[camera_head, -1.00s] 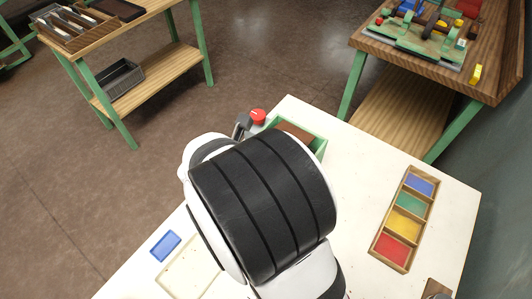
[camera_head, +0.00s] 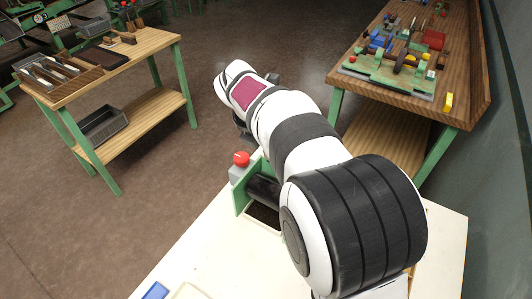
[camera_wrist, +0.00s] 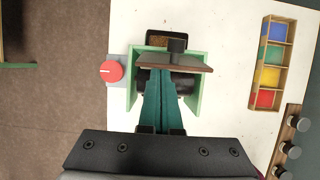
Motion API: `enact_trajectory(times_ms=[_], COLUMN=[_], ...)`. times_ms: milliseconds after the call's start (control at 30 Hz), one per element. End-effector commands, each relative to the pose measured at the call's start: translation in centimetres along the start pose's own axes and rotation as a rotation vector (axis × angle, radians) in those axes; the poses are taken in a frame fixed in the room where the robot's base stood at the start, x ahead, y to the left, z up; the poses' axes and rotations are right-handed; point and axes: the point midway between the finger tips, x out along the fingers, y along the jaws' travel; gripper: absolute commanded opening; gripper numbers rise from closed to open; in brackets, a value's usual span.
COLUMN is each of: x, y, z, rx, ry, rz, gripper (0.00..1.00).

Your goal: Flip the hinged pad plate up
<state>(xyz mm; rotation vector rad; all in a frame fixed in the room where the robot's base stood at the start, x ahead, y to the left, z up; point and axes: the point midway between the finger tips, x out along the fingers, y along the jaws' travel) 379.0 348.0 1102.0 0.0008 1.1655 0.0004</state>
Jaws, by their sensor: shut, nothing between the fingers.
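In the wrist view a brown plate (camera_wrist: 186,66) with a black knob (camera_wrist: 177,45) on it spans a green frame (camera_wrist: 197,98). It looks tilted, with its near edge towards me. A black drum (camera_wrist: 187,82) lies below the plate inside the frame. My gripper (camera_wrist: 160,70) is shut and empty, its teal fingers over the drum. The fingertips reach the plate's near edge; I cannot tell whether they touch. In the head view my arm covers much of the device; the green frame (camera_head: 242,197) and drum (camera_head: 264,190) show partly. The plate is hidden there.
A red button (camera_wrist: 111,71) on a grey box stands left of the frame. A tray with coloured compartments (camera_wrist: 254,78) lies to the right, with dark knobs (camera_wrist: 290,149) below it. A blue piece (camera_head: 155,291) lies on the white table at the front left.

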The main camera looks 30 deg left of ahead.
Motion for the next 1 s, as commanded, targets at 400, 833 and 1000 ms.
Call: enact_trajectory(times_ms=[400, 833, 1000], x=[0.9, 1.9, 2.1], y=[0.0, -0.2, -0.2], z=[4.2, 6.4, 6.6], rx=[0.001, -0.001, 0.000], ry=[0.000, -0.010, -0.009], rz=[-0.001, -0.003, -0.004], gripper=[0.00, 0.00, 0.00])
